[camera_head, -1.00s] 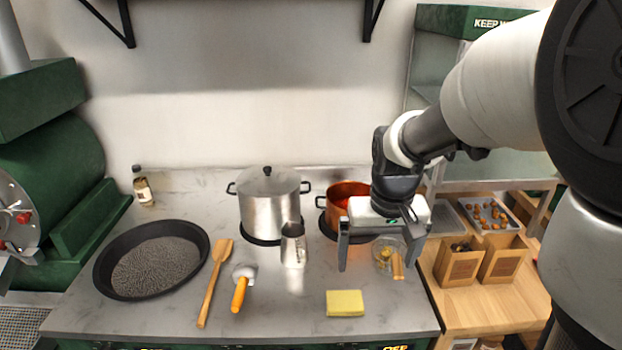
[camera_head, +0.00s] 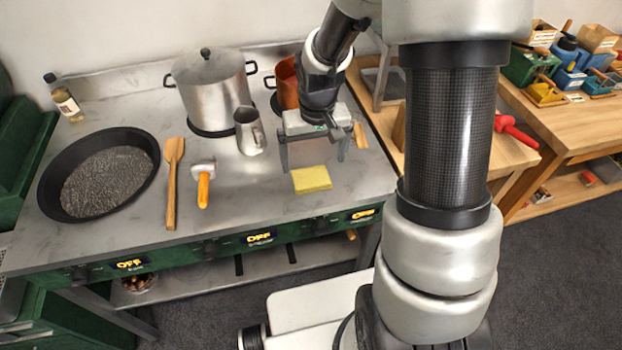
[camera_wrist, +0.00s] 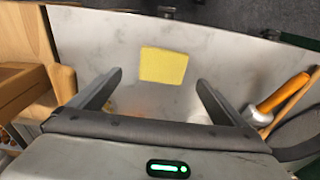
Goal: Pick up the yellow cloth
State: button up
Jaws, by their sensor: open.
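The yellow cloth (camera_head: 311,179) is a flat folded square lying on the grey counter (camera_head: 240,190) near its front edge. It also shows in the wrist view (camera_wrist: 163,65), just beyond the fingertips and roughly centred between them. My gripper (camera_head: 314,168) is open and empty, its two fingers pointing down over the counter just behind the cloth. In the wrist view my gripper (camera_wrist: 160,80) has its fingers spread wider than the cloth. The fingers do not visibly touch the cloth.
A metal jug (camera_head: 250,132), a steel pot (camera_head: 211,92) and a copper pot (camera_head: 286,83) stand behind. A wooden table (camera_head: 510,150) is at the right.

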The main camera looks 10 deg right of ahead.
aim_at(311, 176)
jog(key=shift+w+a+f, duration=0.1)
jog(key=shift+f, duration=1.45)
jog(key=shift+w+a+f, duration=0.1)
jog(key=shift+f, duration=1.4)
jog(key=shift+c, duration=0.5)
jog(key=c, duration=1)
